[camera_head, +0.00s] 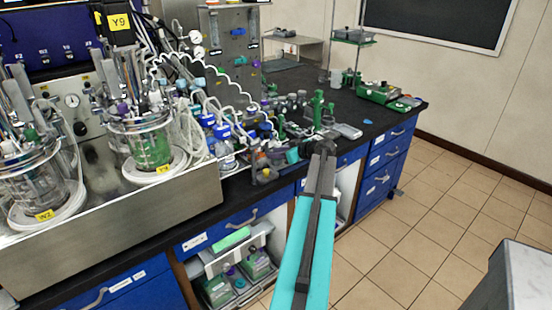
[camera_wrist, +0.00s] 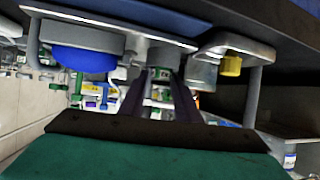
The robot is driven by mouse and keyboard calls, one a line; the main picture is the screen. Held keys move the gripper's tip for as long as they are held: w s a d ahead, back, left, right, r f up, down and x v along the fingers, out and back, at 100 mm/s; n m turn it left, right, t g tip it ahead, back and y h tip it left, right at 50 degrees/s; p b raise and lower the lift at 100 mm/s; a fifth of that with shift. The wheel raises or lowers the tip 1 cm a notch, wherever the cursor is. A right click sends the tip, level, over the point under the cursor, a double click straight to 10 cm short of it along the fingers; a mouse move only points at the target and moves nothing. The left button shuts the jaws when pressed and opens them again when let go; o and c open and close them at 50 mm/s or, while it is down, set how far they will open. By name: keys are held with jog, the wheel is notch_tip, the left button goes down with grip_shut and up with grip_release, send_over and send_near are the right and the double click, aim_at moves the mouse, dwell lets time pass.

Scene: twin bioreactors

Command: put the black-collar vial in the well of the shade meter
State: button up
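My gripper (camera_head: 325,146) is at the end of my teal arm, over the front of the black bench among small glassware and fittings. In the wrist view its two dark fingers (camera_wrist: 160,90) stand apart. A grey cylinder (camera_wrist: 170,55) shows just beyond the fingertips; I cannot tell whether they touch or hold it. I cannot pick out the black-collar vial for sure. A small grey flat device (camera_head: 348,131) lies on the bench right of my gripper; I cannot tell whether it is the shade meter.
Metal brackets with a blue disc (camera_wrist: 85,60) and a yellow knob (camera_wrist: 231,65) flank the fingers. Two bioreactor vessels (camera_head: 150,148) (camera_head: 40,180) stand left. A green device (camera_head: 380,92) sits at the bench's far right. The tiled floor is open.

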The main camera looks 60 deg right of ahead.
grip_shut()
jog(key=shift+r, duration=0.15)
dwell(0.4)
jog(key=shift+r+b, duration=0.6)
jog(key=shift+r, duration=0.8)
jog(key=s+a+r+b, duration=0.1)
jog(key=s+a, duration=0.1)
jog(key=s, duration=0.5)
jog(key=s+a+r+b, duration=0.1)
jog(key=s+a+b, duration=0.1)
jog(key=s, duration=0.6)
jog(key=shift+s, duration=0.25)
jog(key=shift+a, duration=0.1)
